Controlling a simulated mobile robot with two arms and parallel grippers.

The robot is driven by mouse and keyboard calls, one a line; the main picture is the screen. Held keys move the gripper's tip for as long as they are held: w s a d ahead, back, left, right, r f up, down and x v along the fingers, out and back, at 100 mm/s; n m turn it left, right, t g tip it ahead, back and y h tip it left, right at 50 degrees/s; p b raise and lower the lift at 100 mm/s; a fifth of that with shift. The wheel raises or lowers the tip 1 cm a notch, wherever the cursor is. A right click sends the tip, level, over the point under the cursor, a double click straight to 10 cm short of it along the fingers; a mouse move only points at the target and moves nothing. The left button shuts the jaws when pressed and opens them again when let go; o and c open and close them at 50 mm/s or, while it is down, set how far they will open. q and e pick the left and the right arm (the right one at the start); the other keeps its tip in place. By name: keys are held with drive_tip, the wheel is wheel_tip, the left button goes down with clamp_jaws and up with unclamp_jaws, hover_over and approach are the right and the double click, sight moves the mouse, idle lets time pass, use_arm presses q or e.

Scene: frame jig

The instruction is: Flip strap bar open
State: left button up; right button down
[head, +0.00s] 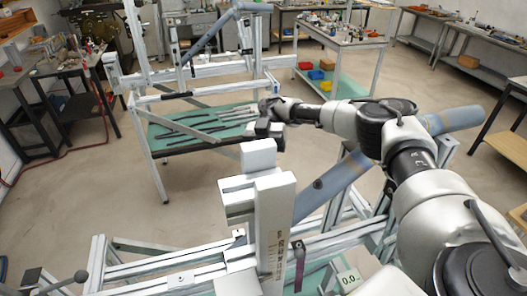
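A jig of pale aluminium bars fills the front of the head view. A thick blue-grey tube (332,180) runs slanted across it, partly behind my arm. A white upright block (273,225) with small lettering stands in front of the tube. A short purple strap-like strip (299,268) hangs right of this block. I cannot tell for sure which part is the strap bar. My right gripper (266,115) reaches in from the right, above and beyond the white block, apart from it. Its fingers are small and dark, and their opening is unclear. My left gripper is not in view.
A second frame (205,93) stands behind with a green shelf (180,139) holding dark bars. A grey lever with a round knob (80,276) is at lower left. A small display reading 0.0 (348,279) is at lower right. Open floor (120,205) lies left.

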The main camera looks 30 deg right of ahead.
drive_tip(key=shift+w+r, duration=0.1)
drive_tip(key=shift+r, duration=0.25)
drive_tip(key=c, duration=1.2)
unclamp_jaws()
drive_tip(key=shift+c, duration=0.2)
drive_tip(key=shift+o, duration=0.4)
drive_tip(key=shift+a+f, duration=0.1)
drive_tip(key=shift+f, duration=0.1)
